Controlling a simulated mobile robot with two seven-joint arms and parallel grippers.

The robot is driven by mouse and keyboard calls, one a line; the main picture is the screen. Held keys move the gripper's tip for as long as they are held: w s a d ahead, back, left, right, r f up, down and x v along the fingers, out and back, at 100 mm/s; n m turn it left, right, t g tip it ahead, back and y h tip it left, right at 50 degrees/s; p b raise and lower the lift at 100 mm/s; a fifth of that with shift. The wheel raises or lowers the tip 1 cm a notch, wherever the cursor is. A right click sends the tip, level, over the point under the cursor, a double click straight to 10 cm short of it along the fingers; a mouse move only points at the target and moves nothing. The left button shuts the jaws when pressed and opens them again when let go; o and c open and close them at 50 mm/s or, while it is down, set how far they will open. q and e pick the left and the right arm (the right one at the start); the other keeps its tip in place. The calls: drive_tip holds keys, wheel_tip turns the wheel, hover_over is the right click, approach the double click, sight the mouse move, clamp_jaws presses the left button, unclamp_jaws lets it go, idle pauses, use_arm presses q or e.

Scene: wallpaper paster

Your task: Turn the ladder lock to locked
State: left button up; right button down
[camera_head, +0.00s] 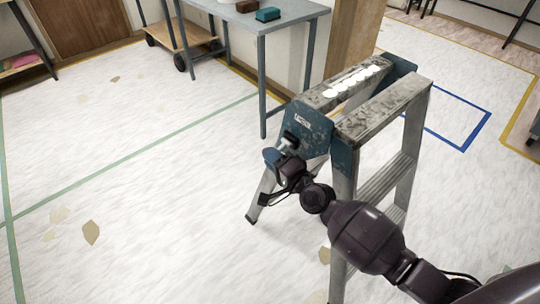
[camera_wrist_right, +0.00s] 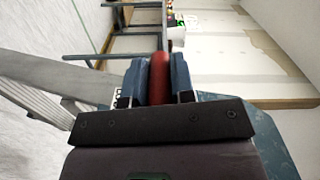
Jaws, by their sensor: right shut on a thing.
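A stepladder (camera_head: 378,113) with worn grey top rails and blue side plates stands open on the floor. My right gripper (camera_head: 281,150) is at the ladder's near-left blue plate (camera_head: 312,131), beside its lower edge. In the right wrist view, the blue fingers of my right gripper (camera_wrist_right: 159,82) are shut on a red bar, the ladder lock (camera_wrist_right: 159,66), which stands between them. In the head view, the gripper hides the lock, and its setting cannot be read. My left gripper is out of view.
A blue-grey table (camera_head: 285,14) stands behind the ladder, holding a teal block (camera_head: 267,14) and a brown block (camera_head: 246,6). A wheeled wooden cart (camera_head: 180,36) is at the back left. The floor at left is mostly clear.

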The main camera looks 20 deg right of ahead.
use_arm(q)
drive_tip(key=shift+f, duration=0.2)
use_arm(e)
drive_tip(key=shift+d+f+n, duration=0.15)
drive_tip(key=shift+f+n, duration=0.35)
drive_tip(key=shift+d, duration=0.1)
drive_tip(key=c, duration=1)
unclamp_jaws()
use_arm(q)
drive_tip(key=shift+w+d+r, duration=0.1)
use_arm(e)
drive_tip(key=shift+o, duration=0.2)
drive_tip(key=shift+r, duration=0.15)
drive_tip(key=shift+s+d, duration=0.15)
drive_tip(key=shift+s, duration=0.3)
use_arm(q)
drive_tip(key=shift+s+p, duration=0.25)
drive_tip(key=shift+p, duration=0.1)
use_arm(e)
drive_tip(key=v, duration=0.9)
drive_tip(key=shift+s, duration=0.35)
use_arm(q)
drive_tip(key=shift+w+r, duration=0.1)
use_arm(e)
drive_tip(key=shift+d, duration=0.1)
